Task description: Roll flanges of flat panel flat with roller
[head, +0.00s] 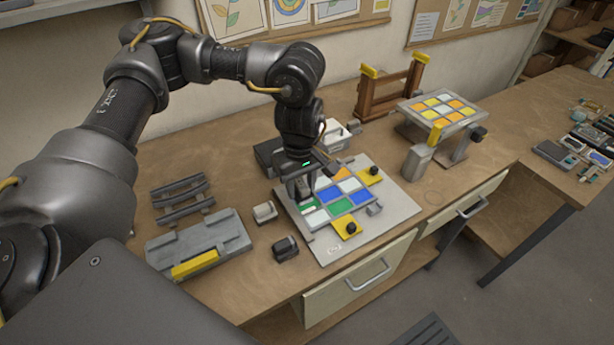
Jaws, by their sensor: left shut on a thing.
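The flat panel (361,196), with blue, green, white and orange panes, lies on a pale grey board (397,203) at the middle of the bench in the head view. My left gripper (301,192) points down over the panel's left part. It is shut on a small tool, apparently the roller, mostly hidden by the fingers. Whether it touches the panel's flange is too small to tell. Yellow clamps with black knobs stand at the panel's near edge (345,229) and far right edge (370,177). My right gripper is not in view.
Left of the board are a small pale block (264,211), a black block (286,248), a grey rack (183,201) and a grey fixture with a yellow bar (199,247). A second coloured panel (440,106) on a stand and a wooden frame (389,91) stand behind right.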

